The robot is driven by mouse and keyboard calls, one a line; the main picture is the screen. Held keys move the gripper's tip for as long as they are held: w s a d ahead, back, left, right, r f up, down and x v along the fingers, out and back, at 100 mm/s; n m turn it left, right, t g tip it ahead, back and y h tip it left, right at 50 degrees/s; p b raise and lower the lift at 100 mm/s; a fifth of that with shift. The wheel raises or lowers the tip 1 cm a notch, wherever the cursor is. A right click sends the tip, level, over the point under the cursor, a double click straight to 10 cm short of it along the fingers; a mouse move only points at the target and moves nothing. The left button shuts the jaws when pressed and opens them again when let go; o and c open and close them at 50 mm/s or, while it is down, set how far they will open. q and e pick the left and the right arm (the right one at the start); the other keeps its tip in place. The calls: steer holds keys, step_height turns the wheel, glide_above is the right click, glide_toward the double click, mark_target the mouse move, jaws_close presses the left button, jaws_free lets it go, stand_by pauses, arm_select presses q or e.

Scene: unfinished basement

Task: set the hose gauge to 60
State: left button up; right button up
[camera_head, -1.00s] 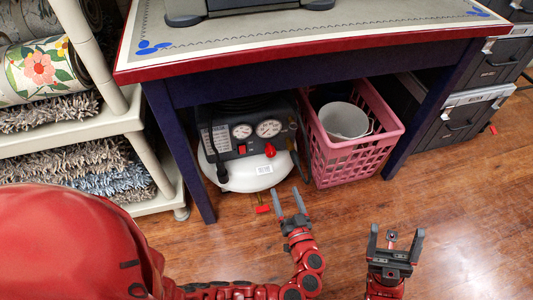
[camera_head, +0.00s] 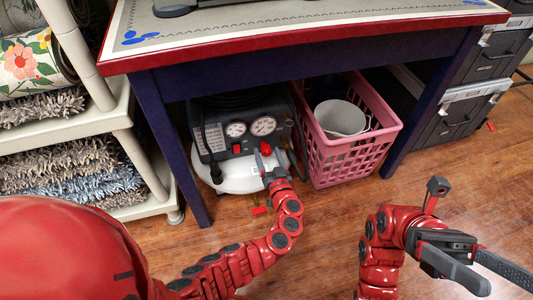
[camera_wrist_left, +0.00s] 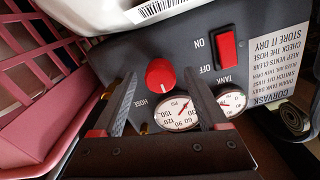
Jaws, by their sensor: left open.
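The compressor (camera_head: 240,176) stands on the floor under the table, with a dark panel and a white tank. Its hose gauge (camera_head: 263,125) also shows in the left wrist view (camera_wrist_left: 177,113), partly behind a finger; I cannot read its needle surely. The red knob (camera_wrist_left: 160,73) sits by the HOSE label, and shows in the head view (camera_head: 266,148). My left gripper (camera_head: 268,157) is open, its fingers pointing at the panel on either side of the knob; contact cannot be told. My right gripper (camera_head: 508,285) is open and empty above the floor.
A tank gauge (camera_wrist_left: 232,102) and a red ON/OFF switch (camera_wrist_left: 227,47) are beside the hose gauge. A pink basket (camera_head: 345,160) stands right of the compressor. The table (camera_head: 300,50) overhangs it, with a leg (camera_head: 172,150) at left. Shelves are left, dark cases right.

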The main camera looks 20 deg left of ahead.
arm_select(q)
steer(key=shift+x, duration=0.8)
steer(key=shift+c, duration=0.2)
jaws_close()
